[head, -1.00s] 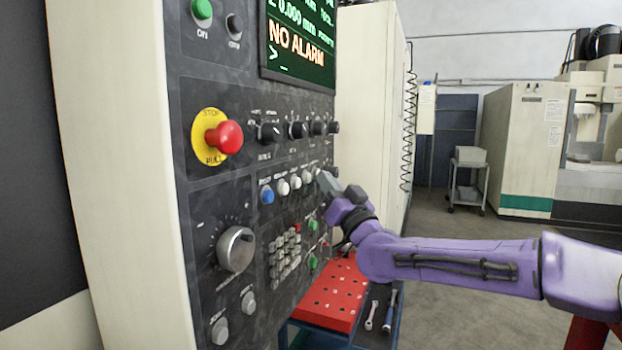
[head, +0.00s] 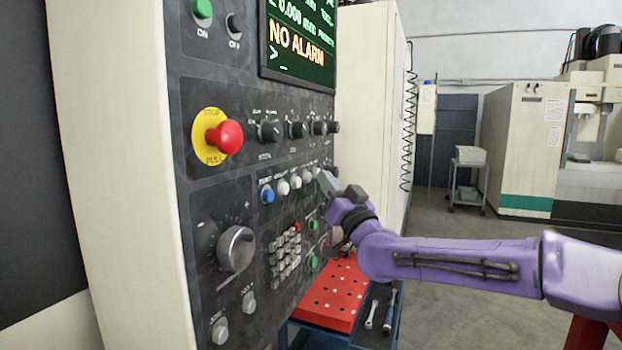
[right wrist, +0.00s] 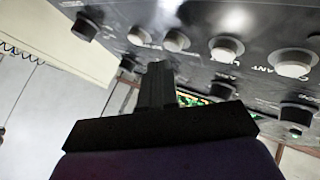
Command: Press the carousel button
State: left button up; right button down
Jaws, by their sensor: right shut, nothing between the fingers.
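The control panel (head: 255,215) has a row of push buttons: a blue button (head: 267,195), then white buttons (head: 283,187) running right. Their labels are too small to read in the head view, so I cannot tell which is the carousel button. My right gripper (head: 328,184) is shut and empty beside the right end of this row, partly hiding the panel there. In the right wrist view its closed fingers (right wrist: 157,75) point toward the panel, close to the white buttons (right wrist: 176,41); contact cannot be told. My left gripper is not in view.
A red emergency stop (head: 225,137), dark knobs (head: 270,131) and a large dial (head: 236,249) stick out of the panel. A red block with holes (head: 333,295) and wrenches (head: 389,310) lie on a cart below. Open floor lies to the right.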

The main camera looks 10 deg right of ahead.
dwell(0.7)
jog(key=shift+w+a, duration=0.3)
jog(key=shift+a, duration=0.15)
jog(key=shift+w+a, duration=0.2)
jog(key=shift+a, duration=0.1)
dwell(0.6)
jog(key=shift+s+d, duration=0.1)
jog(key=shift+d, duration=0.05)
jog(key=shift+s+d+b, duration=0.35)
jog(key=shift+d+b, duration=0.05)
jog(key=shift+d, duration=0.25)
jog(key=shift+s+d+b, duration=0.45)
jog(key=shift+s+d, duration=0.25)
jog(key=shift+d, duration=0.3)
jog(key=shift+s+d+b, duration=0.45)
jog(key=shift+s+d, duration=0.25)
jog(key=shift+d, duration=0.25)
dwell(1.3)
